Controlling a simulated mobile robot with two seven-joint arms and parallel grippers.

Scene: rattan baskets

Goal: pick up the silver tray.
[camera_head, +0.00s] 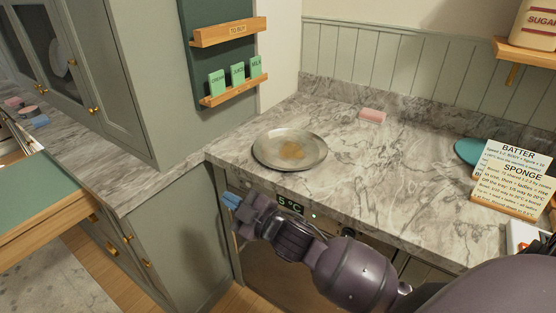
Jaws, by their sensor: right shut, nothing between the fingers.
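The silver tray (267,145), round and shallow with a brownish patch in its middle, lies flat on the grey marbled countertop near its front left corner. My right gripper (231,200) has blue fingertips and is shut and empty. It is in front of the counter's edge, below and left of the tray in the picture, and apart from it. My right arm reaches in from the lower right. My left gripper is not in view.
A pink block (373,115) lies behind the tray to the right. A teal plate (470,152) and recipe cards (510,176) stand at the right. A tall grey-green cabinet (165,70) rises at the left. The marbled counter (390,175) is clear between the tray and the cards.

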